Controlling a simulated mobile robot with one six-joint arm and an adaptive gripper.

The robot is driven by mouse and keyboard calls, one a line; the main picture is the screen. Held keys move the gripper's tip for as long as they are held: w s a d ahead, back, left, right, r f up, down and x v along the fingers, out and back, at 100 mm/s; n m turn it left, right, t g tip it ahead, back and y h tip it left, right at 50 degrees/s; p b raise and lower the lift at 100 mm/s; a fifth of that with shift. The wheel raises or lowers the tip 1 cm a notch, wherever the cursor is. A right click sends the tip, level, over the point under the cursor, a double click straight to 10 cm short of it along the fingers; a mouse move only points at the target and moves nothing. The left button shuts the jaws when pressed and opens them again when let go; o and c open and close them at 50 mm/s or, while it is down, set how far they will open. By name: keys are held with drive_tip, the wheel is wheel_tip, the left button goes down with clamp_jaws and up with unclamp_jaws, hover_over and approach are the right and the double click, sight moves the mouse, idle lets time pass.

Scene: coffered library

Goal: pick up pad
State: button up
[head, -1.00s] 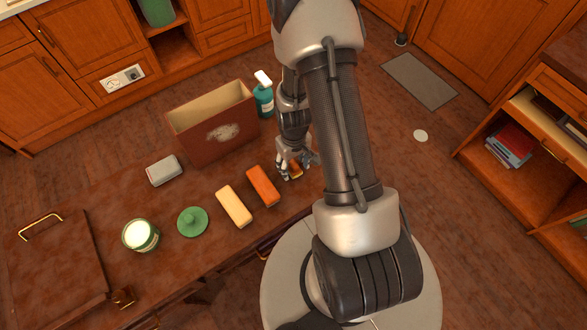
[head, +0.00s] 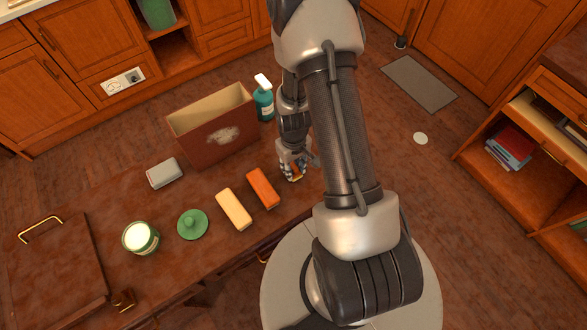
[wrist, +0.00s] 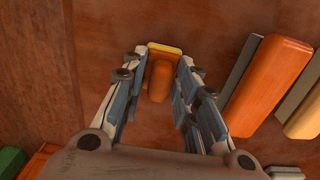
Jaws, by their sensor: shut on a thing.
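The pad (wrist: 160,76) is a small orange piece with a rounded grip and a yellow edge at its far end. In the wrist view it sits between the two fingers of my gripper (wrist: 166,64), which are shut on it. In the head view my gripper (head: 294,174) is at the right end of the brown counter (head: 100,195). Only a bit of orange shows there between the fingers. I cannot tell whether the pad touches the counter.
An orange block (head: 263,188) and a cream block (head: 234,209) lie left of my gripper. A brown open box (head: 208,140) and a teal spray bottle (head: 264,104) stand behind.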

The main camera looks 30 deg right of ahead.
sight(293, 166)
drive_tip(key=shift+r, duration=0.1)
wheel_tip(293, 166, up, 20)
drive_tip(key=p, duration=0.6)
drive_tip(key=shift+p, duration=0.4)
drive_tip(key=o, duration=0.5)
drive_tip(key=c, duration=0.4)
